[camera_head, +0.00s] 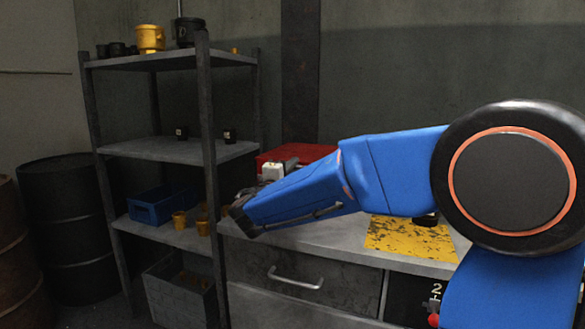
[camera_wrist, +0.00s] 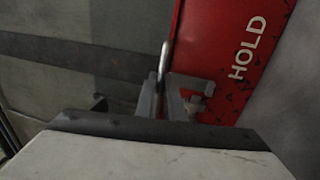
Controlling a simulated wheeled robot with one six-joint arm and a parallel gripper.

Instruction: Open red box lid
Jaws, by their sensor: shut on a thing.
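The red box (camera_head: 312,153) sits on the grey workbench behind my blue arm, which hides much of it. In the wrist view its red lid (camera_wrist: 225,55) shows the white word HOLD and dark worn patches. A thin metal handle (camera_wrist: 164,58) stands at the lid's left edge. My gripper (camera_wrist: 165,98) is shut on this handle, with its fingers on either side of it. A small grey metal fitting (camera_wrist: 200,97) on the red face is just right of the fingers. In the head view the fingertips are hidden, and how far the lid is tilted cannot be told.
A yellow worn plate (camera_head: 405,238) lies on the workbench (camera_head: 320,238), right of my forearm. A drawer with a metal handle (camera_head: 296,279) is below. A dark shelf rack (camera_head: 180,150) on the left holds a blue bin (camera_head: 160,205) and yellow cups. Dark barrels (camera_head: 70,225) stand further left.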

